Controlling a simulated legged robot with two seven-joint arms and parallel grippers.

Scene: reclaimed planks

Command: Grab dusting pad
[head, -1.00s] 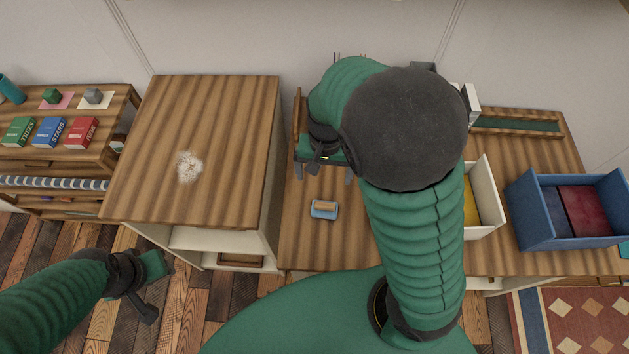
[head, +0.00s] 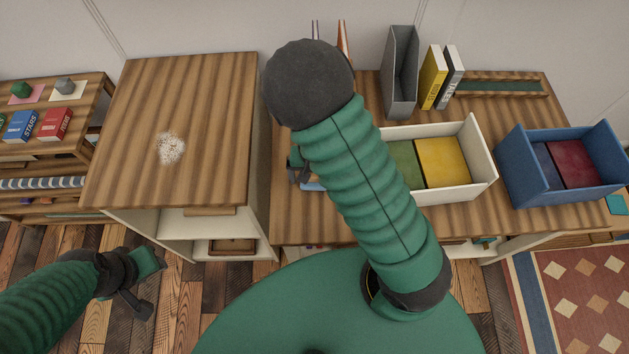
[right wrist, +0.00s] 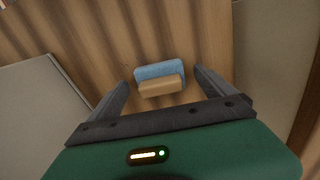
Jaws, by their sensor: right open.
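The dusting pad, a blue block with a tan wooden handle, lies on the wooden desk. In the right wrist view the pad (right wrist: 158,72) sits just ahead of and between the fingertips of my right gripper (right wrist: 160,80), which is open and empty. In the head view only a blue sliver of the pad (head: 313,186) shows, the rest hidden by my right arm. There my right gripper (head: 298,168) is mostly hidden too, close to the pad.
A pale dust patch (head: 171,148) lies on the taller cabinet (head: 215,100) left of the desk. A white bin (head: 470,180) with green and yellow contents stands right of my arm, and a blue bin (head: 525,180) further right. A grey file holder (head: 400,75) stands behind.

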